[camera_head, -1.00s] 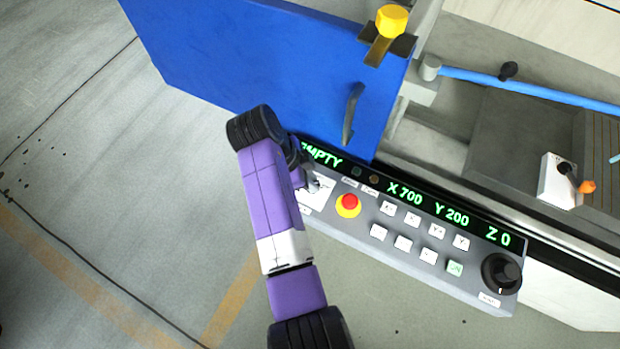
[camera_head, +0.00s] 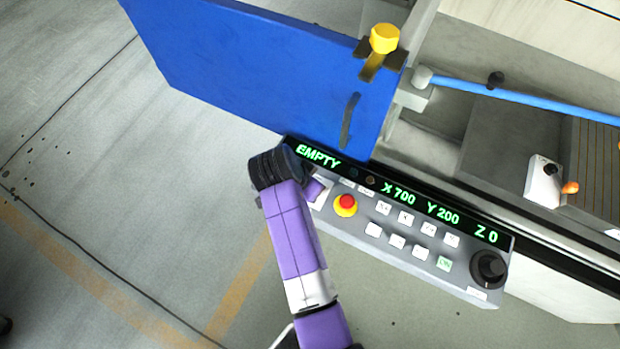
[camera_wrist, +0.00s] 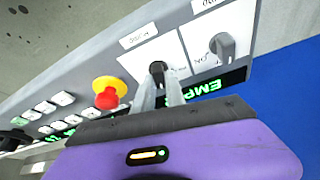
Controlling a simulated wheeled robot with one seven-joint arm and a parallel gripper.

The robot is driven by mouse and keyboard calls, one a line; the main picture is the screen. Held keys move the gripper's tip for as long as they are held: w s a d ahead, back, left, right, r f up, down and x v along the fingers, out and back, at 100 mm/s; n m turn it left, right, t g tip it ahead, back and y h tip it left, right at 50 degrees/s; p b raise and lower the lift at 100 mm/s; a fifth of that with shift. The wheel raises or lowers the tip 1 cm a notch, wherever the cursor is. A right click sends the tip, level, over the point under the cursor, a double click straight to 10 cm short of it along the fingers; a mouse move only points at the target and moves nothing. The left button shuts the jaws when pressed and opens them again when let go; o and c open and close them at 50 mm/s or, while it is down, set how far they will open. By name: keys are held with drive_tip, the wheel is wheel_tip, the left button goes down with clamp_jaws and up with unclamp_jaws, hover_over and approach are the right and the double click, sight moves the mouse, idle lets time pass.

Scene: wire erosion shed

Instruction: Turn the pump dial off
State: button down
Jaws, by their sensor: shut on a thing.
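My gripper (camera_wrist: 166,92) is shut on a small black dial (camera_wrist: 158,70) on a white plate of the control panel in the wrist view. The label by this dial is too small to read surely. A second dial (camera_wrist: 222,45), dark grey, sits on the neighbouring plate to its right, apart from my fingers. In the head view my arm's end is over the left end of the control panel (camera_head: 400,262), and both dials and my fingertips are hidden there.
A red and yellow stop button (camera_head: 346,204) is close to my gripper, with several white keys beyond it. A large black knob (camera_head: 488,268) sits at the panel's far end. A display (camera_head: 318,156) reads EMPTY. The blue door (camera_head: 260,70) stands just behind my arm.

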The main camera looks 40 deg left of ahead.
drive_tip(key=shift+d+n+y, duration=0.1)
drive_tip(key=shift+n+y, duration=0.4)
drive_tip(key=shift+n, duration=0.7)
drive_tip(key=c, duration=1.4)
unclamp_jaws()
drive_tip(key=b+v, duration=0.1)
drive_tip(key=v, duration=0.6)
drive_tip(key=shift+s+r, duration=0.15)
drive_tip(key=shift+r, duration=0.25)
